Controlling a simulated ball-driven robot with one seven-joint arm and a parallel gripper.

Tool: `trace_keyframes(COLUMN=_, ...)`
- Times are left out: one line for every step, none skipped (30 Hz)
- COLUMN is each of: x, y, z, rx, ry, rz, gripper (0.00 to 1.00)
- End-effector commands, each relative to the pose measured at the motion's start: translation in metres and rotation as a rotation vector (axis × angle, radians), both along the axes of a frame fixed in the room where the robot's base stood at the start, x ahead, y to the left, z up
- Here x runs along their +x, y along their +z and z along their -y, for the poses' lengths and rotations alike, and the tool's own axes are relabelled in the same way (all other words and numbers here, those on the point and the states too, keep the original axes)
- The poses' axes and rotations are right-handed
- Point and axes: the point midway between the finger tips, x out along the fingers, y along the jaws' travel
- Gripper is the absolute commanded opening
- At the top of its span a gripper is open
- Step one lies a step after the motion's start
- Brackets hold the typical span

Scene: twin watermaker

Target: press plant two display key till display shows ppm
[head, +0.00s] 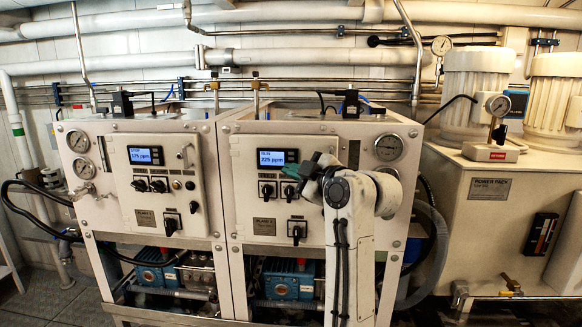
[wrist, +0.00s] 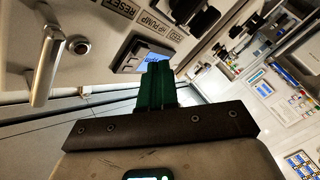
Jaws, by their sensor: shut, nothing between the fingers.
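The right-hand plant panel (head: 250,185) carries a lit blue display (head: 271,158) that reads about 225 ppm, with smaller text above. My gripper (head: 292,169) has its green fingers shut and empty, at the lower right of this display. In the wrist view, the green fingers (wrist: 159,72) point at the display unit (wrist: 128,64) and cover part of it. The display key is hidden or too small to make out, and I cannot tell if the fingertips touch it. The left-hand plant panel (head: 125,190) has its own display (head: 145,155), reading about 175 ppm.
Rotary switches (head: 267,190) sit below the right display, with a larger switch (head: 297,229) lower down. A panel handle (wrist: 48,65) and a round lock (wrist: 80,45) stand near my fingers in the wrist view. A power pack (head: 490,195) stands at right.

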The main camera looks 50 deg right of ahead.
Motion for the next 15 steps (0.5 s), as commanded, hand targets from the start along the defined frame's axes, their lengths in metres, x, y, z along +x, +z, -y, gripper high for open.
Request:
trace_keyframes(x=0.000, y=0.000, z=0.000, rx=0.000, ry=0.000, rz=0.000, gripper=0.00)
trace_keyframes(x=0.000, y=0.000, z=0.000, rx=0.000, ry=0.000, rz=0.000, gripper=0.00)
trace_keyframes(x=0.000, y=0.000, z=0.000, rx=0.000, ry=0.000, rz=0.000, gripper=0.00)
trace_keyframes(x=0.000, y=0.000, z=0.000, rx=0.000, ry=0.000, rz=0.000, gripper=0.00)
trace_keyframes(x=0.000, y=0.000, z=0.000, rx=0.000, ry=0.000, rz=0.000, gripper=0.00)
trace_keyframes(x=-0.001, y=0.000, z=-0.002, rx=-0.001, ry=0.000, rz=0.000, gripper=0.00)
trace_keyframes(x=-0.002, y=0.000, z=-0.003, rx=-0.001, ry=0.001, rz=0.000, gripper=0.00)
trace_keyframes(x=-0.003, y=0.000, z=-0.005, rx=-0.002, ry=0.001, rz=0.000, gripper=0.00)
trace_keyframes(x=-0.005, y=0.000, z=-0.007, rx=-0.002, ry=0.002, rz=0.000, gripper=0.00)
trace_keyframes(x=-0.007, y=0.000, z=-0.010, rx=-0.003, ry=0.002, rz=-0.002, gripper=0.00)
trace_keyframes(x=-0.008, y=0.000, z=-0.012, rx=-0.002, ry=0.002, rz=-0.001, gripper=0.00)
trace_keyframes(x=-0.011, y=0.000, z=-0.015, rx=-0.002, ry=0.002, rz=-0.001, gripper=0.00)
trace_keyframes(x=-0.012, y=0.000, z=-0.017, rx=-0.001, ry=0.002, rz=-0.001, gripper=0.00)
trace_keyframes(x=-0.014, y=0.000, z=-0.019, rx=-0.001, ry=0.001, rz=0.000, gripper=0.00)
trace_keyframes(x=-0.017, y=0.000, z=-0.022, rx=-0.001, ry=0.001, rz=0.000, gripper=0.00)
